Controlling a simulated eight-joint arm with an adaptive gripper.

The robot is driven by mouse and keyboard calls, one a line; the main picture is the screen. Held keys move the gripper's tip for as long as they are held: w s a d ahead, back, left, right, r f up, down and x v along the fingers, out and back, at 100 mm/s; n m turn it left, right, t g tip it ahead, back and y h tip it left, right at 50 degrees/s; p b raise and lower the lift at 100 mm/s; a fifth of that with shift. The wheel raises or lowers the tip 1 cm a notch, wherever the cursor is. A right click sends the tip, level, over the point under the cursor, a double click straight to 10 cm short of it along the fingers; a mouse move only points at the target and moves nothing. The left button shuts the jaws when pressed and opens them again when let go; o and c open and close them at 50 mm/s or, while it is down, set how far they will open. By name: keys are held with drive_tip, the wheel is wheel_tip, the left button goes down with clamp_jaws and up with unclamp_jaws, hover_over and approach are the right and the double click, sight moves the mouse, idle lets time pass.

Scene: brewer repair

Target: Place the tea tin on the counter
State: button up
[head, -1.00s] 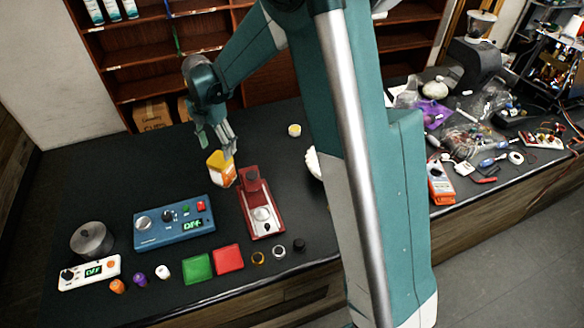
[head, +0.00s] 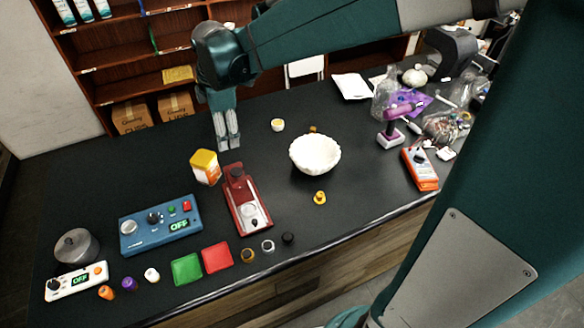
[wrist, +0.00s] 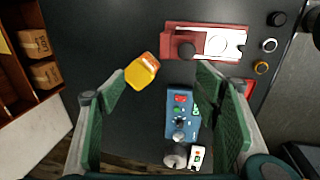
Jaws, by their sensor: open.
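The tea tin appears to be the yellow-lidded, orange and white container (head: 205,167). It stands on the black counter (head: 330,225), just left of the red device. In the wrist view the tin (wrist: 142,71) shows between my two fingers, nearer the left one and beyond the tips. My gripper (head: 228,142) is open and empty. It hangs above the counter, apart from the tin, up and to the right of it in the head view.
A red device (head: 246,200) stands right of the tin, a blue control box (head: 160,225) lies in front of it. A white bowl (head: 315,154) and small yellow-topped cup (head: 278,125) are to the right. Red and green squares (head: 187,269) lie near the front edge. Shelves stand behind.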

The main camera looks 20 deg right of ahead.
drive_tip(key=s+d+r+m+t, duration=0.1)
drive_tip(key=s+d+m, duration=0.2)
drive_tip(key=s+m, duration=0.3)
drive_tip(key=s+d+r+m+t, duration=0.1)
drive_tip(key=s+d+m, duration=0.3)
drive_tip(key=s, duration=0.7)
drive_tip(key=s+d+r+m+t, duration=0.1)
drive_tip(key=s+d+m+t, duration=0.1)
drive_tip(key=s+m, duration=0.6)
drive_tip(key=shift+s+d+r+t, duration=0.25)
drive_tip(key=shift+s+d+t, duration=0.2)
drive_tip(key=shift+d, duration=0.35)
